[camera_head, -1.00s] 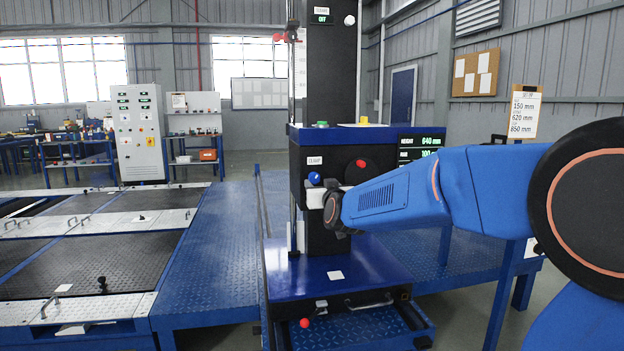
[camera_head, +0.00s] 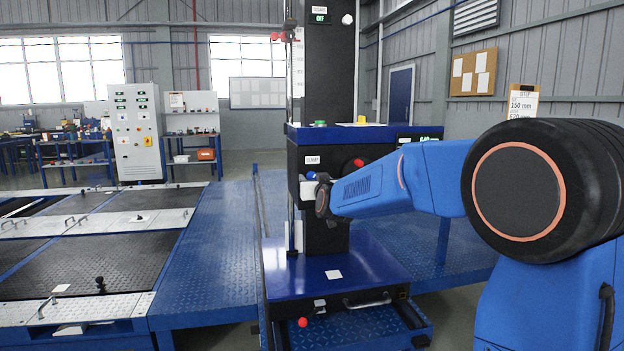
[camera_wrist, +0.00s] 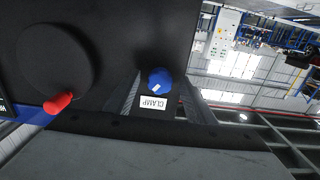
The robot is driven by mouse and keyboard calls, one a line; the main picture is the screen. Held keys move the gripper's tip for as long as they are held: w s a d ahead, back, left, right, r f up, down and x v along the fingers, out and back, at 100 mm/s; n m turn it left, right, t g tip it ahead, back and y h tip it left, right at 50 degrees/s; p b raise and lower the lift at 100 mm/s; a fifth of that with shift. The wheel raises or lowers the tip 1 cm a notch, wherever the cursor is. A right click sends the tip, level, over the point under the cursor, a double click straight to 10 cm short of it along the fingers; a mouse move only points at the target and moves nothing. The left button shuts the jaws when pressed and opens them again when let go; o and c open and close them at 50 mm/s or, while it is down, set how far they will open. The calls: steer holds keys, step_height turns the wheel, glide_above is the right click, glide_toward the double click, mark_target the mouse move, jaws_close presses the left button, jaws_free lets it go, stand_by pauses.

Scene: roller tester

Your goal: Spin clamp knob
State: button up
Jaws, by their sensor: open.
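The blue clamp knob (camera_head: 311,175) is on the front of the black housing, just below a white CLAMP label (camera_head: 312,160). In the wrist view the blue knob (camera_wrist: 160,76) has a small white mark and sits above the label, which appears upside down. My gripper (camera_wrist: 164,90) is open, with one dark ridged finger on each side of the knob. I cannot tell whether either finger touches it.
A large black dial (camera_wrist: 56,66) with a red handle (camera_wrist: 58,103) sits beside the knob; the red handle also shows at the housing's right in the head view. The blue column base (camera_head: 325,265) lies below. A green button and yellow block are on the housing's top.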

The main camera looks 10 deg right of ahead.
jaws_close()
steer(key=m, duration=0.6)
steer(key=shift+m, duration=1)
steer(key=m, duration=0.4)
steer(key=shift+m, duration=0.3)
steer(key=m, duration=0.3)
steer(key=shift+m, duration=0.4)
